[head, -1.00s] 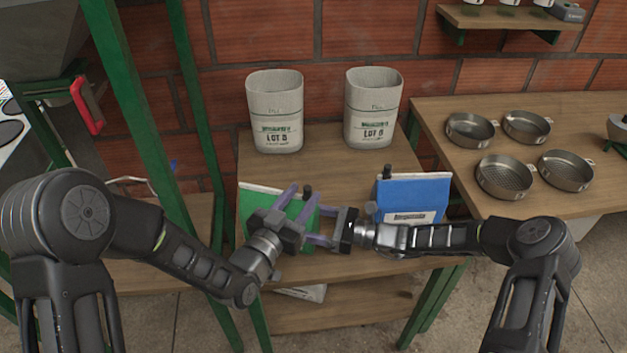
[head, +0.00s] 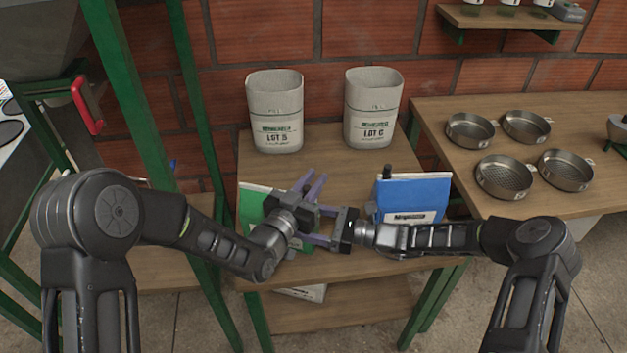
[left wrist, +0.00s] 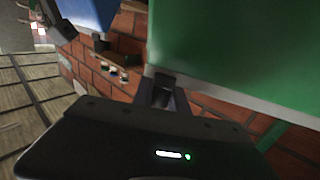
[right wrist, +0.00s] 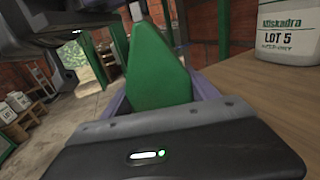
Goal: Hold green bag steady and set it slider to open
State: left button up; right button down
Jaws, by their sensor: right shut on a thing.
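The green bag (head: 255,203) stands at the front left of the wooden table, with a pale strip along its top edge. My right gripper (head: 308,239) is shut on the bag from the right; its fingers flank the green side in the right wrist view (right wrist: 158,72). My left gripper (head: 318,174) is over the bag's right part, its fingers pointing up and back. In the left wrist view a small black piece, apparently the slider (left wrist: 164,82), is between the left fingers at the strip. Whether they grip it is unclear. The slider is hidden in the head view.
A blue bag (head: 420,193) with a black slider (head: 387,171) stands right of the green one. Two grey sacks (head: 276,105) (head: 372,100) stand behind. Several round metal pans (head: 503,178) sit on the right table. A green post (head: 140,110) rises near my left arm.

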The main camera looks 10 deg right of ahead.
pick_arm(q)
grip_shut()
dwell(0.8)
jog(key=w+a, duration=0.2)
jog(key=a, duration=0.2)
jog(key=w+a, duration=0.2)
jog(key=a, duration=0.3)
jog(key=w+a, duration=0.1)
jog(key=a, duration=0.4)
jog(key=shift+w+a, duration=0.1)
jog(key=shift+w, duration=0.3)
jog(key=shift+o, duration=2)
grip_release()
jog(key=shift+o, duration=0.8)
jog(key=shift+s, duration=0.1)
